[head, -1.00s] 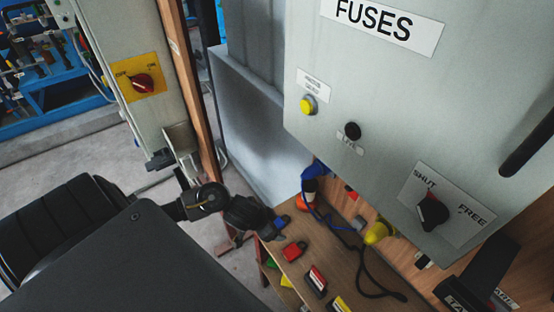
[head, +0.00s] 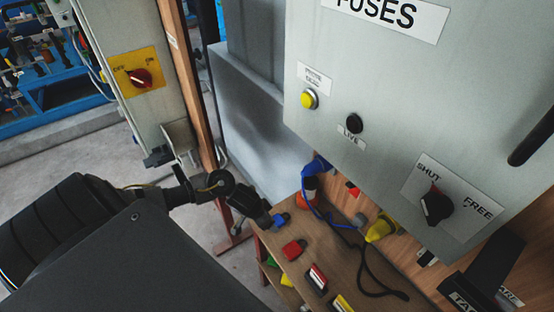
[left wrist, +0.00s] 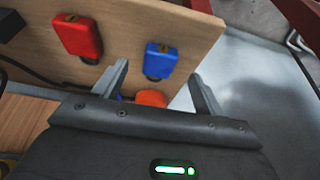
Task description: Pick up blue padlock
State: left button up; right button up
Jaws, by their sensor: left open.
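The blue padlock (head: 281,219) lies on the wooden shelf near its left edge, just right of my left gripper (head: 262,212). In the left wrist view the blue padlock (left wrist: 159,62) shows between and beyond the two fingers of my left gripper (left wrist: 160,72). The fingers are apart with nothing held. The red padlock (head: 293,249) lies nearer on the shelf and shows left of the fingers in the left wrist view (left wrist: 77,37). My right gripper is not in view.
The shelf (head: 335,258) also holds a blue plug (head: 316,167), an orange item (head: 308,199), a yellow connector (head: 381,228), dark cable and red-white tag (head: 317,279). The grey fuse cabinet (head: 390,110) overhangs it. Open floor lies left.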

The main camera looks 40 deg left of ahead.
aim_at(279, 220)
pick_arm(q)
jog(key=x, duration=0.5)
jog(key=shift+w, duration=0.25)
jog(key=c, duration=1.2)
jog(key=shift+c, duration=0.2)
jog(key=shift+r, duration=0.1)
